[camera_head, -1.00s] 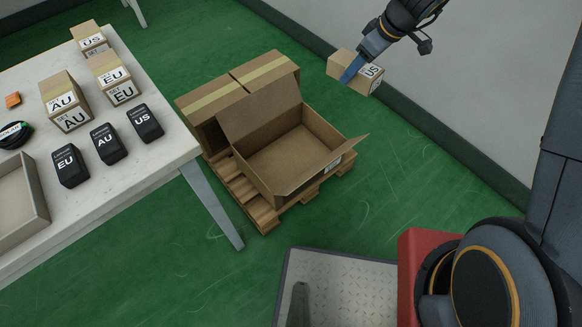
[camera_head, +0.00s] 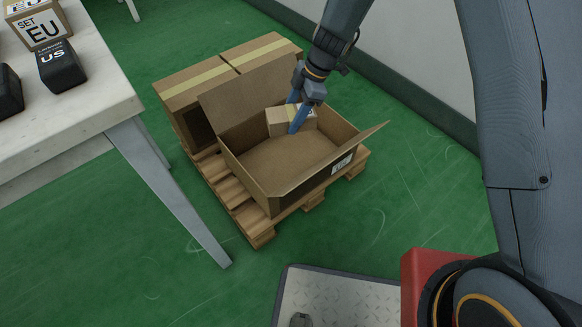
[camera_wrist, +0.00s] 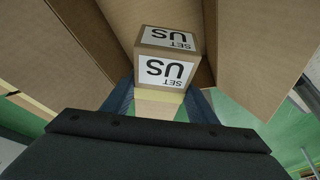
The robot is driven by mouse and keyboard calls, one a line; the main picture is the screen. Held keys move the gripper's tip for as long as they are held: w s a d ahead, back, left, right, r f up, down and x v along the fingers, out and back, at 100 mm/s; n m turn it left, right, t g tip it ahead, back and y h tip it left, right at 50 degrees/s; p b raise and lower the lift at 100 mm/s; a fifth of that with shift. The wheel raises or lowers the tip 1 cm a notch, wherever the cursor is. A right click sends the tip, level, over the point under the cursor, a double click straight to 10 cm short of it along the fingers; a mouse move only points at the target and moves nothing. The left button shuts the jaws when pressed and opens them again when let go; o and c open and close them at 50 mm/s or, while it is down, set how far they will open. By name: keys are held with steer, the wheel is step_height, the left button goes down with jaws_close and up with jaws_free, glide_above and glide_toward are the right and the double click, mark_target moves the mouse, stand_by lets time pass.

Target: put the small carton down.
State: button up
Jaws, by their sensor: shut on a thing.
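The small carton (camera_head: 291,120) is a brown box with a white label. In the wrist view the carton (camera_wrist: 168,58) shows labels reading SET US. My gripper (camera_head: 296,118) is shut on it, with a blue finger on either side. The carton is in the far part of the large open carton (camera_head: 262,183), within its walls. I cannot tell whether it touches the bottom. The wrist view shows the fingers (camera_wrist: 160,98) reaching to the small carton, with brown cardboard around it.
The large open carton stands on a wooden pallet (camera_head: 232,194) with its flaps spread. Closed taped cartons (camera_head: 200,88) stand behind it. A white table (camera_head: 90,100) at the left holds a black US device (camera_head: 61,66) and a SET EU carton (camera_head: 40,25). Green floor lies around.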

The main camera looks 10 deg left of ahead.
steer(key=s+a+f+n+g+h+b, duration=0.1)
steer(key=a+f+n+b, duration=0.3)
steer(key=f, duration=0.4)
steer(key=s+a+f+n+g+b, duration=0.1)
steer(key=a+f+b, duration=0.2)
steer(key=f+b, duration=0.3)
steer(key=b, duration=0.3)
glide_toward(269, 175)
steer(key=x, duration=0.5)
steer(key=shift+s+a, duration=0.2)
steer(key=shift+f, duration=0.1)
steer(key=shift+f, duration=0.15)
steer(key=o, duration=1.3)
